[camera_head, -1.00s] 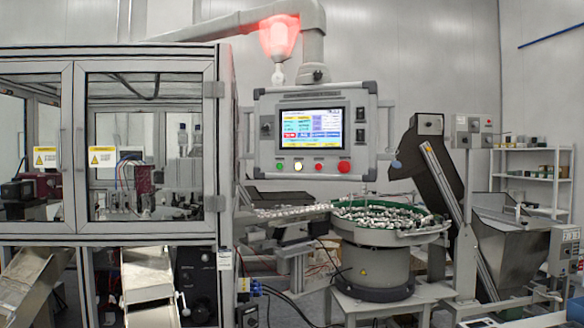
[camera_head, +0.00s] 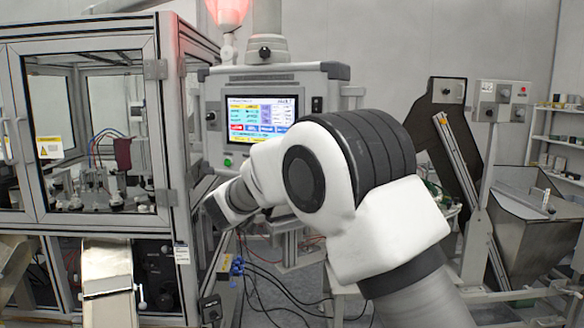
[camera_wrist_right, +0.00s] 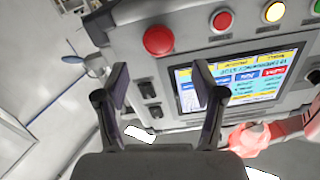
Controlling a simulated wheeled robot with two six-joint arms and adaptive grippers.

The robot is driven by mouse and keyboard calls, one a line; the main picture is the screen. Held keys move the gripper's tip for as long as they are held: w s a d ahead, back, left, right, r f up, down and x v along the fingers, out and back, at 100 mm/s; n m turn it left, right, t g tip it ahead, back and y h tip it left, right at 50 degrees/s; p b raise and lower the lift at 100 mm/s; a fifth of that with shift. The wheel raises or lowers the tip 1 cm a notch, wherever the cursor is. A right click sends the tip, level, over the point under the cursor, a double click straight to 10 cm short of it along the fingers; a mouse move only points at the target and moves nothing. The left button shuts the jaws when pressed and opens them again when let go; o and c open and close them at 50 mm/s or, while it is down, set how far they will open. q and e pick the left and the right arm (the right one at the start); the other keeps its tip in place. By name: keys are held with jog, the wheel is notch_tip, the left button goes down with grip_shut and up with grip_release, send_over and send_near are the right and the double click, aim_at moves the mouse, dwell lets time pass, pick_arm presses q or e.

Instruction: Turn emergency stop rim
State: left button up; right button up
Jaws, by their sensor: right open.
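The emergency stop, a large round red button (camera_wrist_right: 158,41), shows in the right wrist view on the grey control panel (camera_wrist_right: 120,35). My right gripper (camera_wrist_right: 160,78) is open and empty. The button lies beyond the fingertips and appears between them, a little above their tips in the picture; no finger is seen touching it. In the head view my right arm crosses in front of the control panel (camera_head: 337,72) and hides the emergency stop; the right gripper is not clearly visible there. My left gripper is in neither view.
The panel carries a lit screen (camera_head: 262,117), dark switches (camera_wrist_right: 150,90) and smaller red (camera_wrist_right: 223,20) and yellow (camera_wrist_right: 274,11) buttons close to the stop. A glass-walled machine cabinet (camera_head: 168,130) stands left of the panel. A hopper (camera_head: 530,215) stands at right.

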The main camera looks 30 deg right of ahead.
jog(key=x, duration=0.2)
jog(key=p+x, duration=0.1)
jog(key=x, duration=0.1)
jog(key=p+x, duration=0.1)
jog(key=x, duration=0.2)
jog(key=shift+d+f, duration=0.15)
jog(key=shift+f, duration=0.25)
jog(key=shift+s+d, duration=0.15)
jog(key=shift+s+a+r, duration=0.1)
jog(key=shift+a+r, duration=0.05)
jog(key=shift+a, duration=0.5)
jog(key=shift+c, duration=0.6)
jog(key=shift+a, duration=0.2)
jog(key=c, duration=0.5)
jog(key=shift+d+r, duration=0.1)
jog(key=c, duration=0.5)
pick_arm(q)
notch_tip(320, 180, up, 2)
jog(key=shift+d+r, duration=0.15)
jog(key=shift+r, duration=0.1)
